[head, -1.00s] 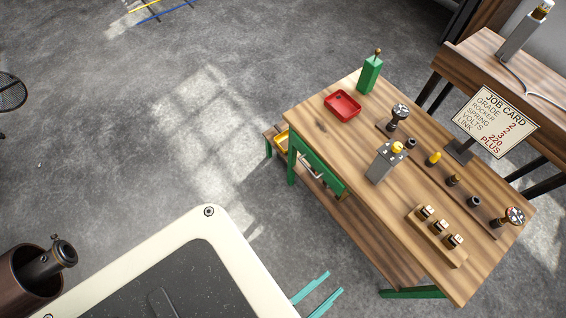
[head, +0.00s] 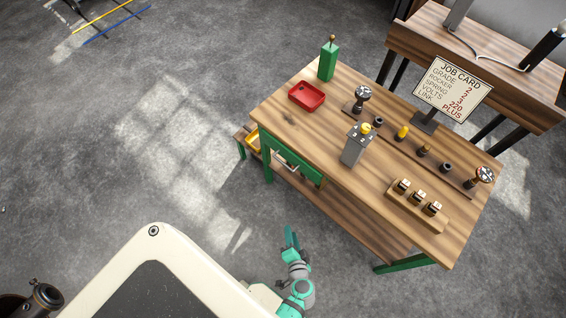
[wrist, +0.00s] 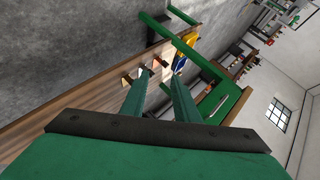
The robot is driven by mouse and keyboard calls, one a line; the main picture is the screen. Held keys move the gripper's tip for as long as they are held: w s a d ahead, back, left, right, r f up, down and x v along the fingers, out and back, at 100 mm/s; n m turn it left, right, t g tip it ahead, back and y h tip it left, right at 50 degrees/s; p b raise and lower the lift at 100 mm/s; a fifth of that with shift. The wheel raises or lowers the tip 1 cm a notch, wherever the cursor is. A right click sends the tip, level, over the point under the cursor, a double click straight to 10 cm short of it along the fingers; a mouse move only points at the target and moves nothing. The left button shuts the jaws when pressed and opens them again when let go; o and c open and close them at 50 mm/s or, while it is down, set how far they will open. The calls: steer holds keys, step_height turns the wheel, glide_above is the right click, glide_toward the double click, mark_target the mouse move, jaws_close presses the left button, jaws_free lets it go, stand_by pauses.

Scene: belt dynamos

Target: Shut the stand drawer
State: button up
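The stand is a wooden-topped table (head: 330,120) with green legs. Its green drawer front (head: 308,172) is under the left edge of the top, with a pale bar handle (head: 284,159). The drawer front and handle also show at the right in the wrist view (wrist: 222,104). How far the drawer stands out is hard to tell. My gripper (head: 289,232) is below and left of the stand in the head view, clear of the drawer. In the wrist view its two teal fingers (wrist: 158,76) are apart with nothing between them.
A lower wooden shelf (head: 345,218) runs under the top, with a yellow bin (head: 253,143) at its far end. Floor left of the stand is clear.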

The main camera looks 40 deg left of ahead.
steer(key=w+a+r+y, duration=0.2)
steer(key=w+a+y, duration=0.2)
steer(key=w+a, duration=0.15)
steer(key=y, duration=0.5)
glide_toward(283, 163)
steer(key=shift+t, duration=0.3)
steer(key=x, duration=0.6)
steer(key=f+x, duration=0.1)
steer(key=x, duration=0.3)
steer(key=shift+a+r, duration=0.1)
jaws_close()
